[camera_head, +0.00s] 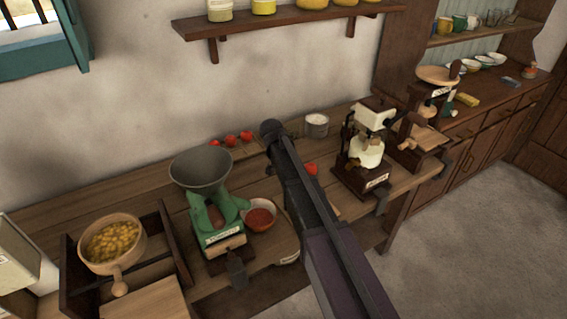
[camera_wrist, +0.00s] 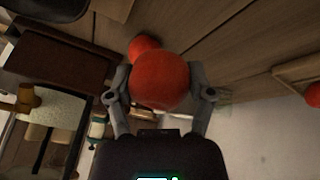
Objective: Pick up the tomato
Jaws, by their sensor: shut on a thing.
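A round red tomato (camera_wrist: 160,82) sits between the two fingers of my gripper (camera_wrist: 163,90) in the wrist view. The fingers are shut on it, one touching each side. A second red round thing (camera_wrist: 142,46) shows partly behind it, against the wooden table. In the head view my arm hides the gripper. A red thing (camera_head: 311,168) shows just right of the arm; I cannot tell whether it is the held tomato or the other one. Several more tomatoes (camera_head: 231,140) lie on a small wooden tray at the back of the table.
A green grinder with a grey hopper (camera_head: 201,170) and a bowl of red stuff (camera_head: 260,215) stand left of my arm. A cream machine (camera_head: 367,150) and a white tin (camera_head: 317,125) stand to the right. A pan of yellow pieces (camera_head: 112,242) is at the left.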

